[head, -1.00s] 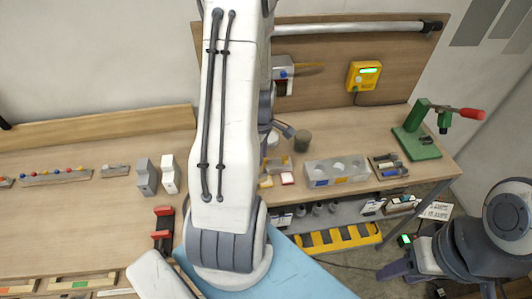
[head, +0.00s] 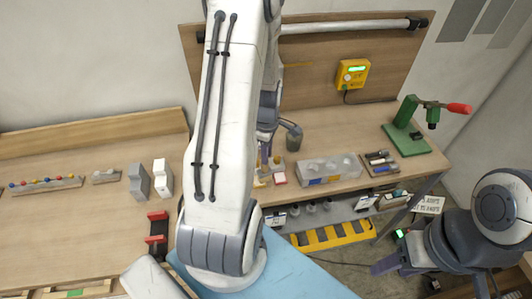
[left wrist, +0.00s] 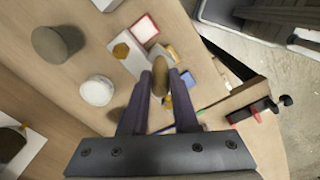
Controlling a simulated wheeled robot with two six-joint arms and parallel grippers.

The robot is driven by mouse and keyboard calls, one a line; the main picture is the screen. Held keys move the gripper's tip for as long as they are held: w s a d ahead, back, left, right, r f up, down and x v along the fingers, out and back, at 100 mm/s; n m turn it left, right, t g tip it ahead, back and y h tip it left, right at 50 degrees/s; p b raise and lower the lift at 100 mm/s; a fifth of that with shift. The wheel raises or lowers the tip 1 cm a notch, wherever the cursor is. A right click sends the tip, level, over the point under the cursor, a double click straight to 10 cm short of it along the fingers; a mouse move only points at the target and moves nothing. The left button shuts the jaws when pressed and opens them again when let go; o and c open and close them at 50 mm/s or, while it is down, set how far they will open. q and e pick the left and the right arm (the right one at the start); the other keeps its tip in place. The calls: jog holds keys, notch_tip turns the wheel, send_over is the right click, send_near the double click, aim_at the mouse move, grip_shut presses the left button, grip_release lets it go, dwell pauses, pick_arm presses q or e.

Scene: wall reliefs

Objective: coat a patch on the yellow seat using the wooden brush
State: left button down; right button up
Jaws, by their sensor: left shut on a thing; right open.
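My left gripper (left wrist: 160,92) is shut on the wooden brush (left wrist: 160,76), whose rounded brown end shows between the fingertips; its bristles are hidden. In the head view this gripper (head: 264,160) hangs over the right part of the bench, partly behind my own arm. I cannot tell whether the brush touches anything. A white pad with a red rim (left wrist: 145,28) lies beside that block. My right gripper (head: 386,265) is open and empty at the lower right.
A grey cylinder (left wrist: 57,43) and a round white piece (left wrist: 97,90) stand left of the gripper. A clear tray (head: 330,171), a parts tray (head: 381,164) and a green press (head: 407,138) stand to the right. The left bench middle is fairly clear.

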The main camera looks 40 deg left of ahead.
pick_arm(q)
jog(key=shift+r+p, duration=2.35)
jog(key=shift+r, duration=0.6)
jog(key=shift+r+p, duration=1.35)
jog(key=shift+r, duration=0.2)
jog(key=shift+s+f, duration=0.1)
